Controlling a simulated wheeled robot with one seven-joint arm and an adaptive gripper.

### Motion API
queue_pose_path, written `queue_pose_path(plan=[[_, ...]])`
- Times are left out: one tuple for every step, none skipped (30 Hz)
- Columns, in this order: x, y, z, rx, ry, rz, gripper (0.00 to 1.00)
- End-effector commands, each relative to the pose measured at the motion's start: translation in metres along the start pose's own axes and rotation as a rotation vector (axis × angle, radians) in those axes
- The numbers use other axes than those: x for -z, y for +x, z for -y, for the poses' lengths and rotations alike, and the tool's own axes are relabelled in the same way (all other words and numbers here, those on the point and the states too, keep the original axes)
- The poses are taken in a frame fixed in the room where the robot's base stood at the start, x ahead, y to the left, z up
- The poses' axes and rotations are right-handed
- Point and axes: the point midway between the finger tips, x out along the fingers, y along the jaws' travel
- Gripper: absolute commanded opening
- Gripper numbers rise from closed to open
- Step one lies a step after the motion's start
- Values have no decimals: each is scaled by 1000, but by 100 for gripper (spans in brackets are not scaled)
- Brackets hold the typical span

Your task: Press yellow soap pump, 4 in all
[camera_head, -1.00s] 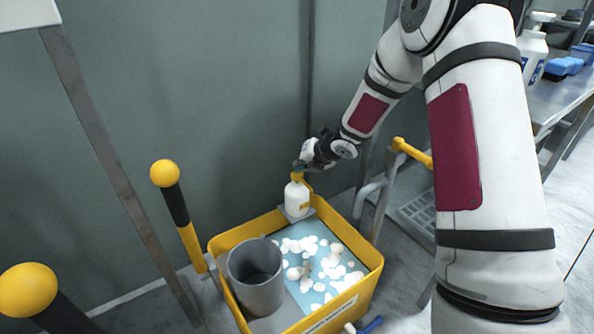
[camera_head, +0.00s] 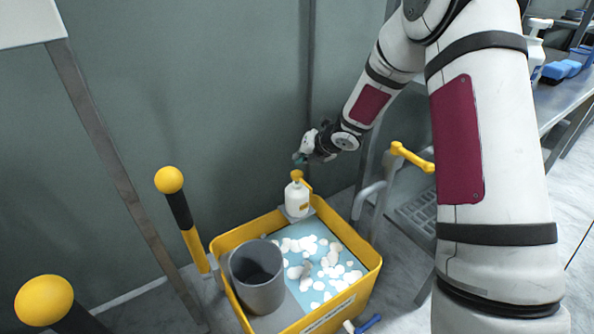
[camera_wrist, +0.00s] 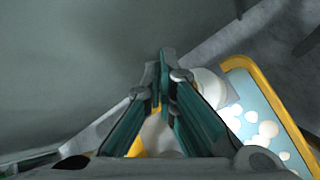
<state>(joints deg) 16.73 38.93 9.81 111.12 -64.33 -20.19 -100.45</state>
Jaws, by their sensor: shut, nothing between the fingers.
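The soap bottle (camera_head: 296,200) is white with a yellow pump head (camera_head: 297,176) and a yellow label. It stands upright on a grey ledge at the back corner of the yellow-rimmed tub. My gripper (camera_head: 300,160) is just above the pump head, with a small gap between them in the head view. In the wrist view my gripper (camera_wrist: 165,60) has its two teal fingers together and empty. The white bottle (camera_wrist: 155,135) is partly hidden behind the fingers there, and the contact point cannot be seen.
The yellow tub (camera_head: 232,238) holds blue liquid with white foam and a grey cylinder (camera_head: 256,280). Yellow-knobbed posts (camera_head: 169,180) stand to the left. A yellow-ended handle (camera_head: 410,157) is to the right. A grey wall is close behind the bottle.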

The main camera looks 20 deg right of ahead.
Motion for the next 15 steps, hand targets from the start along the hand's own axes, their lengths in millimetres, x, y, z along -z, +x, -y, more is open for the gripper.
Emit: queue_pose_path(plan=[[-4, -6, -4, 0, -1, 1, 0], [-6, -8, -6, 0, -2, 0, 0], [-8, -10, -8, 0, -2, 0, 0], [-9, -12, -9, 0, -2, 0, 0], [-10, -14, -10, 0, -2, 0, 0], [-12, -17, -12, 0, -2, 0, 0], [-14, -18, -14, 0, -1, 0, 0], [-15, -20, -15, 0, -1, 0, 0], [-17, -23, -17, 0, 0, 0, 0], [-18, -24, -18, 0, 0, 0, 0], [-18, -25, -18, 0, 0, 0, 0], [-19, -26, -19, 0, 0, 0, 0], [-19, -26, -19, 0, 0, 0, 0], [-19, -26, -19, 0, 0, 0, 0], [-19, -26, -19, 0, 0, 0, 0]])
